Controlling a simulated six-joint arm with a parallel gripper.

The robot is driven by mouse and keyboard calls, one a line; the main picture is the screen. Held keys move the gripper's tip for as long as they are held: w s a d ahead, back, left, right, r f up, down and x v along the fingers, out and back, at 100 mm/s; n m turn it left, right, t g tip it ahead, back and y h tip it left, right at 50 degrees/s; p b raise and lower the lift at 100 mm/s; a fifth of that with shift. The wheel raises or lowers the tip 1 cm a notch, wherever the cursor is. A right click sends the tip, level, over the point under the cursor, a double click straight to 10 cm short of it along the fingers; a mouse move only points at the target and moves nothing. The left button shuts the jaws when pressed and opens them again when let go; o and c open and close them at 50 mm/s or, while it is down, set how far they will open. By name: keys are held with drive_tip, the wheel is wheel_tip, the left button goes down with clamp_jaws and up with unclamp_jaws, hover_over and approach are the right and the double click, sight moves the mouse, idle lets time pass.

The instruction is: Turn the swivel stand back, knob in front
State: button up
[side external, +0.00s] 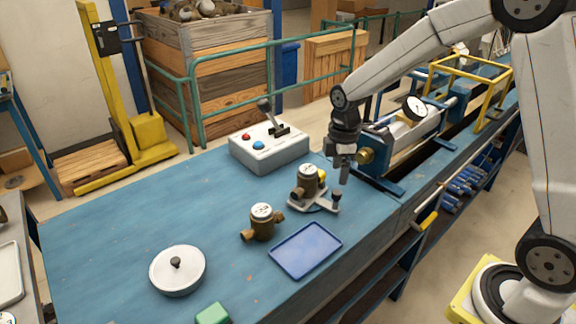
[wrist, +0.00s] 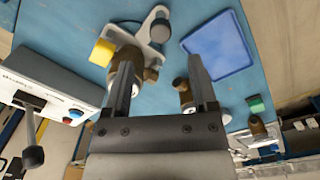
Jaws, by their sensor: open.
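The swivel stand (side external: 327,206) is a pale plate on the blue bench, carrying a brass meter (side external: 307,182). A dark upright knob (side external: 337,196) stands at the plate's right end, and a yellow part (side external: 322,175) shows behind the meter. In the wrist view the stand (wrist: 137,29) lies beyond the fingertips, with the knob (wrist: 160,30) at its far end and the yellow part (wrist: 101,52) at left. My gripper (side external: 344,180) is open, pointing down above the knob end; its open fingers (wrist: 161,60) also show in the wrist view. The left finger partly hides the stand's meter.
A second brass meter (side external: 262,222) and a blue tray (side external: 305,250) lie in front of the stand. A control box (side external: 268,147) with buttons and a lever stands behind. A round white lidded thing (side external: 177,270) and a green block (side external: 213,313) are nearer. The bench's left part is clear.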

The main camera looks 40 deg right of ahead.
sight(337, 192)
drive_tip(key=shift+f, duration=3.25)
clamp_jaws()
